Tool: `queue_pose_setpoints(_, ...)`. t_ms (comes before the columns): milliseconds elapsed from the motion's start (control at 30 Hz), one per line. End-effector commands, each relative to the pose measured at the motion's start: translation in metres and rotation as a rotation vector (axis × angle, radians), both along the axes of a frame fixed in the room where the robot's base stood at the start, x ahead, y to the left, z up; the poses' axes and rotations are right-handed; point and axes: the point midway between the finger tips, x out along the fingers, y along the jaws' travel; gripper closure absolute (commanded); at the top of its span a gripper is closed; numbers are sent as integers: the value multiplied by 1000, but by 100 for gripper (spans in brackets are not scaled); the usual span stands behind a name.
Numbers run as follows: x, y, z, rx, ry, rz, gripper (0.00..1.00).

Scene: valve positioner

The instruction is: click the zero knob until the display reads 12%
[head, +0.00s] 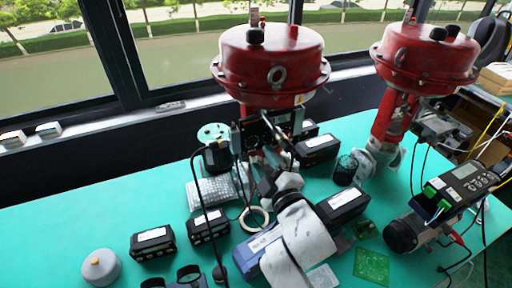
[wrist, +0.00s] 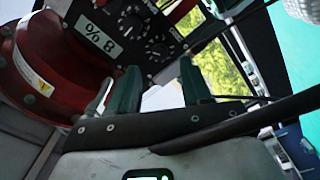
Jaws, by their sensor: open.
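A red valve actuator (head: 270,65) rises above the panel, and another (head: 425,55) stands at right. Black boxes (head: 153,243), a grey round container (head: 101,267) and a green circuit board (head: 371,265) lie on the turquoise table (head: 60,225). A black cable (head: 203,205) hangs beside my arm.

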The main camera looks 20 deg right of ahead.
Motion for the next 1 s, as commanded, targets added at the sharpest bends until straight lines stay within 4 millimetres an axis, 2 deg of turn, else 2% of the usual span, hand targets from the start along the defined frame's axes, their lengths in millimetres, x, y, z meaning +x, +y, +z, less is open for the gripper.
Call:
queue_pose_setpoints(100,22,0,2,1,-1,-1,51)
queue_pose_setpoints(300,44,0,0,0,-1,-1,51)
queue_pose_setpoints(700,51,0,0,2,1,-1,51)
queue_pose_setpoints(1000,51,0,-1,1,1,-1,80)
